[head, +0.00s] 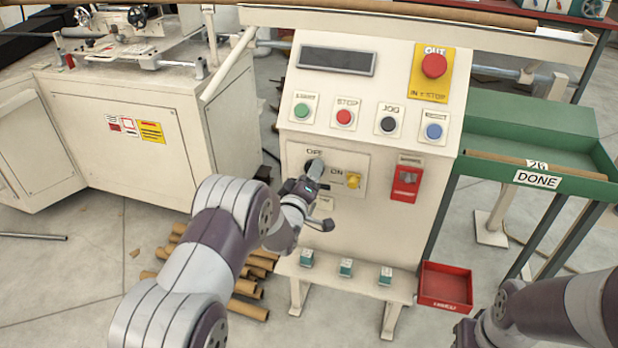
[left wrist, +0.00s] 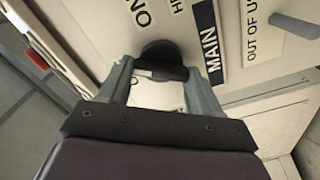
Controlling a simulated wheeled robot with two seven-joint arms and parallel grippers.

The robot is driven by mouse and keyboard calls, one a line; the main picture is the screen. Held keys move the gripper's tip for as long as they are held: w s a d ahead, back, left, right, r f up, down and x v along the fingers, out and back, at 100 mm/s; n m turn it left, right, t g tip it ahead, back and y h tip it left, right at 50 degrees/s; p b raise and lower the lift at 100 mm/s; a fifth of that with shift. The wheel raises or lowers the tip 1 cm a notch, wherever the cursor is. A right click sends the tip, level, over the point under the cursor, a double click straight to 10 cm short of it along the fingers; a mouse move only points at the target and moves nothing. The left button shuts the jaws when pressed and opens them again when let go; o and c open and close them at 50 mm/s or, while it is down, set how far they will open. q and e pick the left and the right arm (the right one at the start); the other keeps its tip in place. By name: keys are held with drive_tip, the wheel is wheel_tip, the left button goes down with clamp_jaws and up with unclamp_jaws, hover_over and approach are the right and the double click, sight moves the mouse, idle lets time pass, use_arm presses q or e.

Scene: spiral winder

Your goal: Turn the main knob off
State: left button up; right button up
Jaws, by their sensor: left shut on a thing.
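The main knob (head: 315,167) is black and sits on the lower left of the cream control panel, below a label that seems to read OFF and left of an ON label. It also shows in the left wrist view (left wrist: 163,52), beside the MAIN label (left wrist: 208,42). My left gripper (head: 305,186) is at the panel, its fingers on both sides of the knob's dark grip. The wrist view shows the same gripper (left wrist: 160,82) shut on it. The knob's exact angle is hard to tell. My right gripper (head: 467,334) is partly cut off at the bottom edge.
A red switch (head: 405,183), several push buttons and a red stop button (head: 434,66) share the panel. A red bin (head: 445,285) and green tray (head: 530,130) stand to the right.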

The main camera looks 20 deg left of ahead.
use_arm(q)
drive_tip(key=n+b, duration=0.1)
drive_tip(key=n, duration=0.5)
drive_tip(key=shift+f, duration=0.2)
drive_tip(key=shift+n, duration=0.4)
drive_tip(key=o, duration=1.1)
drive_tip(key=shift+c, duration=0.2)
drive_tip(key=s+p, duration=0.2)
drive_tip(key=s, duration=1)
drive_tip(key=shift+s+a, duration=0.25)
drive_tip(key=shift+s, duration=0.15)
